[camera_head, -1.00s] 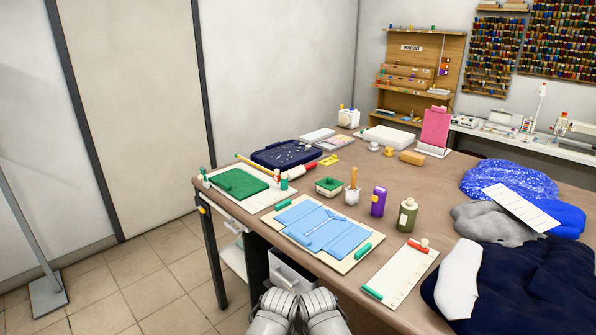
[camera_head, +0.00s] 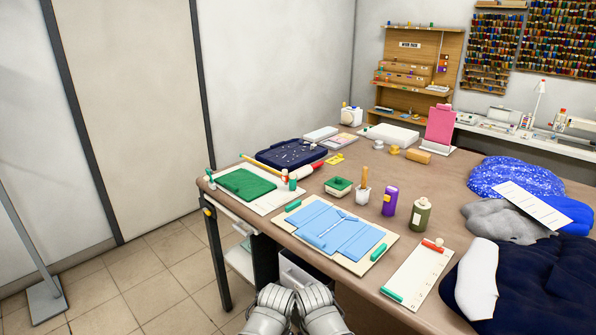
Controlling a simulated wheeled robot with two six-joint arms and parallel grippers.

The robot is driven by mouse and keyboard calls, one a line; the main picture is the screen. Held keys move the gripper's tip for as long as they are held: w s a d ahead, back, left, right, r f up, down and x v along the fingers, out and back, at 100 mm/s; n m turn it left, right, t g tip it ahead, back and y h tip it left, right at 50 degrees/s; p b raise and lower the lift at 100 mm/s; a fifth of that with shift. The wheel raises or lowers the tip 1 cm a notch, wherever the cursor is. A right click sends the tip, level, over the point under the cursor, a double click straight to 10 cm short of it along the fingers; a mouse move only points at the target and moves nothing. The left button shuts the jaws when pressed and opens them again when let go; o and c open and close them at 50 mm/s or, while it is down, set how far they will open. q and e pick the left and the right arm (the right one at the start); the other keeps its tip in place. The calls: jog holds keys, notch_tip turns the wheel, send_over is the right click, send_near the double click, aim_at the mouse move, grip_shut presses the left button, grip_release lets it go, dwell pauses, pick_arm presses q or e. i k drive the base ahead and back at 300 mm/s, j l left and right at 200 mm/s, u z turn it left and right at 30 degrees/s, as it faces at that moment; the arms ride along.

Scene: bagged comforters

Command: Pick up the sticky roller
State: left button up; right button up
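A white roller with a red end (camera_head: 303,173), which looks like the sticky roller, lies on the brown table (camera_head: 300,262). It is near the table's far left part, between the dark blue tray and the green mat, well away from my arms. Two rounded grey parts of my arms show side by side at the bottom centre, in front of the table's near edge. No gripper fingers can be made out, and nothing is seen held.
Bagged comforters (camera_head: 530,280) crowd the right.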

aim_at(305, 170)
jog(key=i+j, duration=0.15)
jog(key=j, duration=0.2)
jog(key=i+j+z, duration=0.15)
jog(key=j, duration=0.2)
jog(key=i+j, duration=0.2)
jog(key=j, duration=0.15)
jog(key=i+j+z, duration=0.1)
jog(key=j, duration=0.3)
jog(key=i+j, duration=0.15)
jog(key=j, duration=0.2)
jog(key=i+j+z, duration=0.15)
jog(key=j, duration=0.25)
jog(key=i+j, duration=0.2)
jog(key=j, duration=0.15)
jog(key=i+j+z, duration=0.15)
jog(key=j, duration=0.2)
jog(key=i+j, duration=0.2)
jog(key=j, duration=0.15)
jog(key=i+j+z, duration=0.15)
jog(key=j, duration=0.25)
jog(key=i+j, duration=0.2)
jog(key=j, duration=0.2)
jog(key=i+j+z, duration=0.15)
jog(key=j, duration=0.2)
